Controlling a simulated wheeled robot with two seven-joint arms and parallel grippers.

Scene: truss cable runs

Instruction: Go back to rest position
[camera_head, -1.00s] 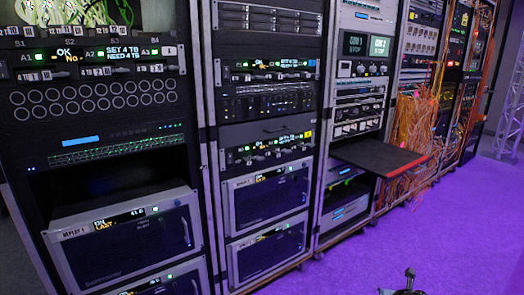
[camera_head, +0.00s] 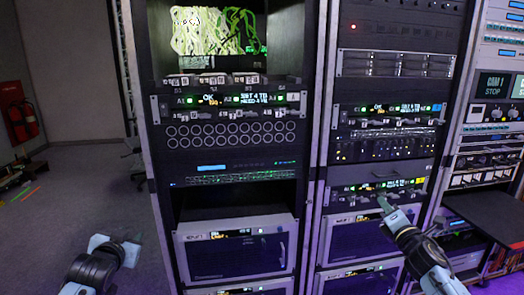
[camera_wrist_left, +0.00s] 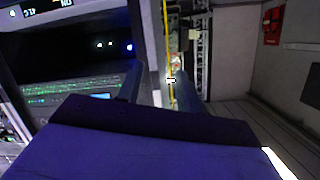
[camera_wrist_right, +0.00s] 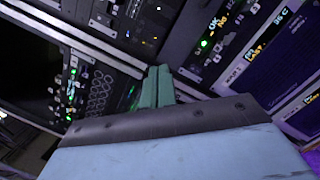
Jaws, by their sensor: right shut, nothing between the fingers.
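My left gripper (camera_head: 113,250) is at the lower left in the head view, in front of the floor and left of the rack. My right gripper (camera_head: 383,203) is in front of the second rack, near a unit with lit displays. In the right wrist view its two green fingers (camera_wrist_right: 157,86) are together with nothing between them. I cannot tell whether they touch the rack.
A tall equipment rack (camera_head: 233,155) stands ahead, with a second rack (camera_head: 385,140) right of it. A dark shelf (camera_head: 490,212) juts out from the rack at the far right. A red fire extinguisher (camera_head: 22,122) hangs on the left wall. The floor (camera_head: 60,215) at left is mostly clear.

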